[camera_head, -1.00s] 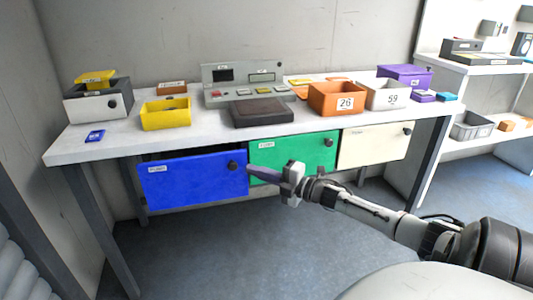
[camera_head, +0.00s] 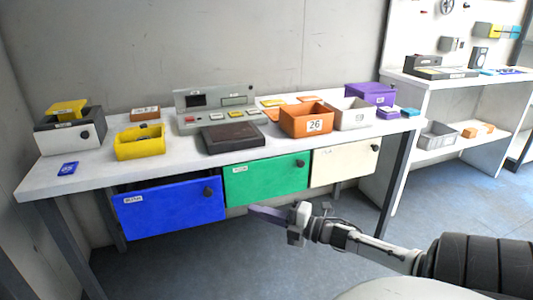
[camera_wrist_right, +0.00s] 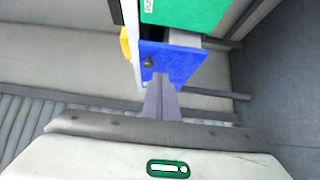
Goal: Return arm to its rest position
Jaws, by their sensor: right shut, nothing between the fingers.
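My right gripper (camera_head: 268,215) is shut and empty. In the head view it points left in front of the table, below the green drawer (camera_head: 266,179) and right of the blue drawer (camera_head: 170,207). It appears clear of both. In the right wrist view the closed fingers (camera_wrist_right: 161,98) point toward the blue drawer (camera_wrist_right: 170,63), with part of the green drawer (camera_wrist_right: 185,12) at the top. The blue drawer sits slightly out, with a dark gap above it. My left gripper is not in view.
The white table (camera_head: 105,170) carries a yellow bin (camera_head: 140,147), a scanner console (camera_head: 222,112), an orange bin numbered 26 (camera_head: 306,121) and a blue card (camera_head: 68,168). A cream drawer (camera_head: 344,163) hangs at right. A shelf (camera_head: 455,80) stands further right. The floor in front is open.

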